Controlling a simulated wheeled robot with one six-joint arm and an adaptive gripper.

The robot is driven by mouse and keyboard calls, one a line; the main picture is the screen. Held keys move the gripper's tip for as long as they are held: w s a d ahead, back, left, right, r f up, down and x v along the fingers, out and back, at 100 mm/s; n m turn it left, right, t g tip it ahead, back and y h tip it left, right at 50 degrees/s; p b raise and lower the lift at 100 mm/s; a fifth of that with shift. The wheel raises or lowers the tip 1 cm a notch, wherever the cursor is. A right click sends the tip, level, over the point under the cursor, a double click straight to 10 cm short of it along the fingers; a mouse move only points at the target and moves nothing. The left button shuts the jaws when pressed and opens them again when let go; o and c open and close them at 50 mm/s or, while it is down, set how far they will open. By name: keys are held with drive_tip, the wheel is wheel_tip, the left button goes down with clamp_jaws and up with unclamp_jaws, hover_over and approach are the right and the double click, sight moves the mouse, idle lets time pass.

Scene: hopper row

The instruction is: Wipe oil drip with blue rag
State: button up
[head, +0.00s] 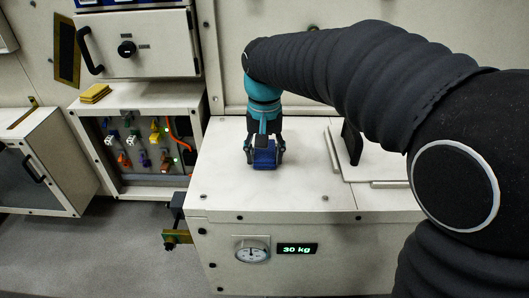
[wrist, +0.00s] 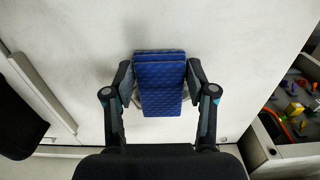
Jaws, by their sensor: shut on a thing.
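My gripper (head: 264,148) is pointed down over the white bench top (head: 225,188) and is shut on the blue rag (head: 264,158). In the wrist view the rag (wrist: 160,85) is a folded, quilted blue pad between the two fingers of my gripper (wrist: 160,88). The rag is at or just above the bench top; I cannot tell if it touches. A greyish rounded edge shows on both sides of the rag in the wrist view, mostly hidden under it. I cannot make out an oil drip in either view.
A gauge (head: 252,251) and a display reading 30 kg (head: 297,249) are on the bench front. A raised plate with a black upright handle (head: 351,143) stands right of my gripper. An open cabinet with coloured connectors (head: 140,145) is at left. The bench top's front left is clear.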

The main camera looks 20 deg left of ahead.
sight(249, 167)
drive_tip(key=shift+f, duration=0.35)
drive_tip(key=shift+s+a, duration=0.2)
drive_tip(key=shift+a, duration=0.5)
drive_tip(key=shift+s+a+p, duration=0.15)
drive_tip(key=shift+a+p, duration=0.15)
drive_tip(key=shift+a, duration=0.25)
drive_tip(key=shift+s+a+p, duration=0.15)
drive_tip(key=shift+a+p, duration=0.1)
drive_tip(key=shift+a, duration=0.25)
drive_tip(key=shift+a+f, duration=0.1)
drive_tip(key=shift+f, duration=0.05)
drive_tip(key=shift+s, duration=0.1)
drive_tip(key=shift+p, duration=0.6)
idle(0.5)
drive_tip(key=shift+w+d+r, duration=0.15)
drive_tip(key=shift+w+d, duration=0.05)
drive_tip(key=shift+d, duration=0.4)
drive_tip(key=shift+w+d+r, duration=0.1)
drive_tip(key=shift+w+d, duration=0.1)
drive_tip(key=shift+d, duration=0.45)
drive_tip(key=shift+w+d+r, duration=0.15)
drive_tip(key=shift+w+d, duration=0.05)
drive_tip(key=shift+d, duration=0.75)
